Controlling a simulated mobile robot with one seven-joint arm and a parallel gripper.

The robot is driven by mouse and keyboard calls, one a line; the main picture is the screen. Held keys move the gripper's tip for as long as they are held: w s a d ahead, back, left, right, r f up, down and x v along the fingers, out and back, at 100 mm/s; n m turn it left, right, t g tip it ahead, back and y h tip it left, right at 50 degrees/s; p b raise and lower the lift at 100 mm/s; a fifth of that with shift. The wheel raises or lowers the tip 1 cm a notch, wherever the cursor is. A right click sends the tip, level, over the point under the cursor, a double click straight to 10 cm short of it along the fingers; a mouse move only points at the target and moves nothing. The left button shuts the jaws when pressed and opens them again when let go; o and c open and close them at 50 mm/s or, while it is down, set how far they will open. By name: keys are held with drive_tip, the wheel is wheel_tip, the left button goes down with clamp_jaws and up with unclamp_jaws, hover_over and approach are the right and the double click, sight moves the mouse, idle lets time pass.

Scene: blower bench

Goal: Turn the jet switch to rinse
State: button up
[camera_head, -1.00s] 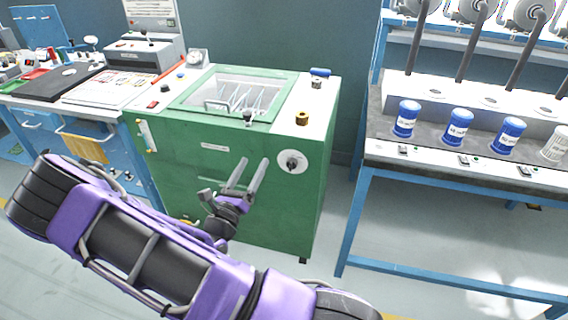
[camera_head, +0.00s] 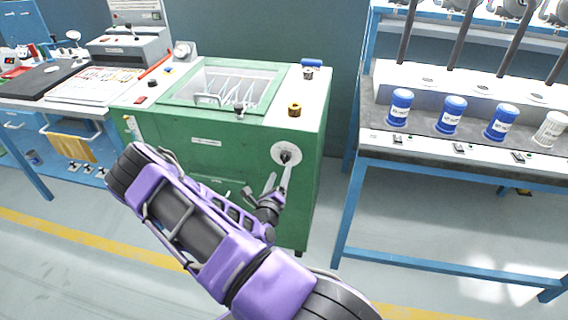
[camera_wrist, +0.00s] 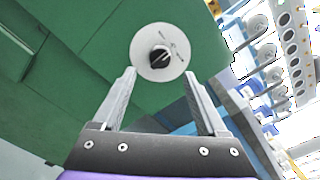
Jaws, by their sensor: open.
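The jet switch is a black knob (camera_wrist: 160,57) on a round white dial plate (camera_wrist: 147,70), set in the front of the green machine (camera_head: 180,145). In the head view the dial plate (camera_head: 278,150) is near the machine's right front edge, partly covered by a fingertip. My gripper (camera_head: 277,180) is open and just in front of the machine, below the dial. In the wrist view my gripper (camera_wrist: 160,78) has its two fingers apart, pointing toward the dial, with the knob between and beyond the tips. I cannot tell whether a fingertip touches the plate. The dial's markings are too small to read.
A glass-lidded basin (camera_head: 222,88) and several small knobs are on the machine's top. A blue-framed bench (camera_head: 440,160) with several blue jars stands to the right. A blue workbench (camera_head: 60,120) stands to the left. Floor between machine and right bench is clear.

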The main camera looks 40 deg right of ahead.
sight(284, 161)
drive_tip(key=x, duration=0.6)
drive_tip(key=shift+w+d+b, duration=0.15)
drive_tip(key=shift+d+b, duration=0.05)
drive_tip(key=shift+b, duration=0.1)
clamp_jaws()
